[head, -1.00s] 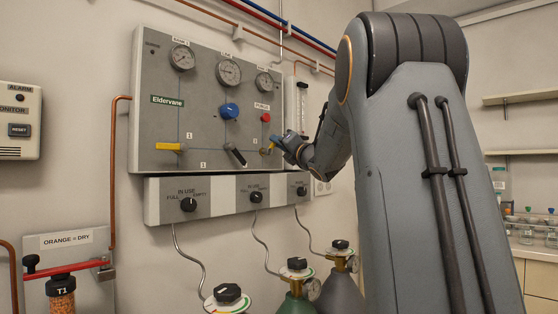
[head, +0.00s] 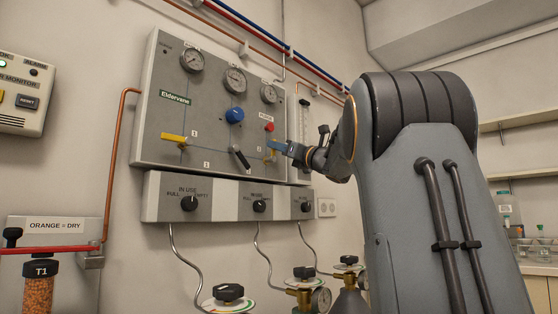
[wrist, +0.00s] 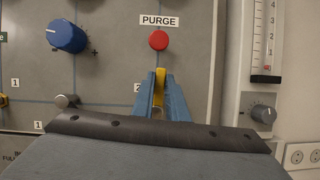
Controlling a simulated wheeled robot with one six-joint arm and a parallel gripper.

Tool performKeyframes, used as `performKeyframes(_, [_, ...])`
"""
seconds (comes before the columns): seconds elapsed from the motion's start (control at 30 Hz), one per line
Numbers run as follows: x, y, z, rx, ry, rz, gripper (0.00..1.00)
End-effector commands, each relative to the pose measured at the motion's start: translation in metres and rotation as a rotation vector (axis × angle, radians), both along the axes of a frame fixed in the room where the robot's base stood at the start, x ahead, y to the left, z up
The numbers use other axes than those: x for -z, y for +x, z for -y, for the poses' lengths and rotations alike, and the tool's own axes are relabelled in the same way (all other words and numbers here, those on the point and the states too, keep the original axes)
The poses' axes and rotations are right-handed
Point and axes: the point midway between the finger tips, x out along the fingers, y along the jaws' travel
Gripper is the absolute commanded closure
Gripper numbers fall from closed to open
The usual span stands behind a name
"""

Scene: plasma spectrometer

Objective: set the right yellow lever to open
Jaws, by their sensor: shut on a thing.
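The right yellow lever (wrist: 160,88) is on the grey gas panel (wrist: 110,78), below the red PURGE button. In the wrist view it stands roughly upright between the two blue fingers of my gripper (wrist: 160,80), which is shut on it. In the head view my gripper (head: 275,146) reaches the lever from the right, and its fingers hide part of the lever. The lever's pivot is hidden behind the fingers. The left yellow lever (head: 174,139) lies about horizontal at the panel's left.
A red button (wrist: 159,40) sits just above my fingers. A blue knob (head: 235,115) and a dark lever (head: 240,157) are to the left. A flowmeter (wrist: 265,40) is close on the right. A ledge with black knobs (head: 230,197) juts out below, above the gas cylinders.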

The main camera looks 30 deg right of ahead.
Motion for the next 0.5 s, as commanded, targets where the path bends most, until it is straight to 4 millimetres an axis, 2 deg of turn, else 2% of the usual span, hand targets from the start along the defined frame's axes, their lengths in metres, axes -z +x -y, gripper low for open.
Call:
performKeyframes(0.03, [0.0041, 0.001, 0.0018, 0.005, -0.017, 0.004, 1.0])
performKeyframes(0.5, [0.0015, -0.0005, -0.0018, 0.005, -0.101, 0.025, 1.0])
